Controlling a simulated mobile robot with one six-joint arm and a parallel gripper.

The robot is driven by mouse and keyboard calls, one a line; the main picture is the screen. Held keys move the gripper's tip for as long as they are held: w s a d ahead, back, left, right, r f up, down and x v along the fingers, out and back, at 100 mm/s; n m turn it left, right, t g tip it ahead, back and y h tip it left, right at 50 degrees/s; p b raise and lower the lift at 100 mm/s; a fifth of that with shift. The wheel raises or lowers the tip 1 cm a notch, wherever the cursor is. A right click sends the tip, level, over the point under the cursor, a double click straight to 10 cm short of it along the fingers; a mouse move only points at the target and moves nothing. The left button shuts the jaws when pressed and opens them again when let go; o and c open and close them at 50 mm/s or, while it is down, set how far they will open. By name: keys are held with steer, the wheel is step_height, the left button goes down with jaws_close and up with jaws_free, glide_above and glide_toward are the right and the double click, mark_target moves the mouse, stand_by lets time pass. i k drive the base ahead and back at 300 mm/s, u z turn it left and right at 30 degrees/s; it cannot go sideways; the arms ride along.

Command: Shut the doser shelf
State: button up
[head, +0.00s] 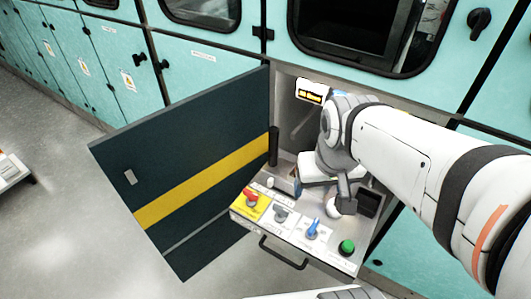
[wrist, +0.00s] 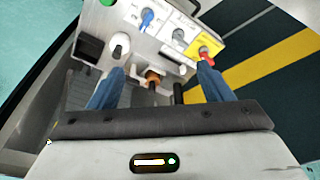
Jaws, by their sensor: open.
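The doser shelf (head: 295,231) is pulled out of its compartment. Its front panel carries a red knob (head: 251,197) on a yellow patch, a grey knob (head: 281,213), a blue knob (head: 312,230) and a green button (head: 347,246). A black bar handle (head: 283,254) is on its front. In the wrist view the shelf (wrist: 160,50) lies beyond my gripper (wrist: 160,80), whose blue fingers are spread apart. An orange-brown fitting (wrist: 153,77) shows between them, but I cannot tell whether they touch it. In the head view my arm hides part of the shelf's back.
A dark door (head: 190,160) with a yellow stripe stands open left of the shelf. A small lit display (head: 311,96) is inside the compartment. Turquoise cabinets (head: 205,75) line the wall. The grey floor (head: 75,225) at left is mostly clear.

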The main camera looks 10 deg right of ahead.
mark_target(323, 250)
steer(key=z, duration=0.2)
steer(key=k, duration=1.25)
steer(key=u, duration=0.6)
steer(key=i, duration=1)
steer(key=u, duration=0.05)
